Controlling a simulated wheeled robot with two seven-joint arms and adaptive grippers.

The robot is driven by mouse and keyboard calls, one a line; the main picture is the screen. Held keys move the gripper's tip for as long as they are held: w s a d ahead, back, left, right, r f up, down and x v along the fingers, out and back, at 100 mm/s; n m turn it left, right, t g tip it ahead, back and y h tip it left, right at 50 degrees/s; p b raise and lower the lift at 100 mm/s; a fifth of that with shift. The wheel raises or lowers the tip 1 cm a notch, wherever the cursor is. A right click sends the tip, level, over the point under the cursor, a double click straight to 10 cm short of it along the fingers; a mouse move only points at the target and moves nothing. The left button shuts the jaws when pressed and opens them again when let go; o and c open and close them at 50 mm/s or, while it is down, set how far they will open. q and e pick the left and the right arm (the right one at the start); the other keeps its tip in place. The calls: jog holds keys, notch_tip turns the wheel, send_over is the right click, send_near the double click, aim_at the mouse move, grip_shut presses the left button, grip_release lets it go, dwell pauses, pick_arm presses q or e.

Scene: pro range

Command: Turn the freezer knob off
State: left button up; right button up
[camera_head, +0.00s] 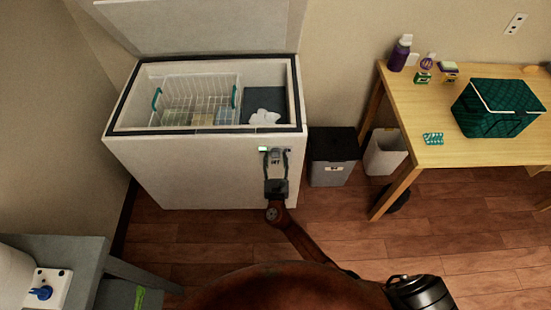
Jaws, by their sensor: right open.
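The white chest freezer (190,170) stands against the wall with its lid raised. On the right of its front is a small control panel with a green light (263,149) and a knob (275,154). My right gripper (275,158) is open at the panel, its two fingers on either side of the knob. I cannot tell whether the fingers touch the knob, and its setting is too small to read. My left gripper is not in view.
Inside the freezer are a white wire basket (205,88) and a white bag (265,117). A grey bin (332,172) and a white bin (385,155) stand right of it. A wooden table (425,105) is at right, a grey one (70,255) at lower left.

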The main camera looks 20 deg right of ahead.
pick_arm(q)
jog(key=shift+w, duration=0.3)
pick_arm(e)
jog(key=shift+c, duration=0.2)
jog(key=c, duration=1.1)
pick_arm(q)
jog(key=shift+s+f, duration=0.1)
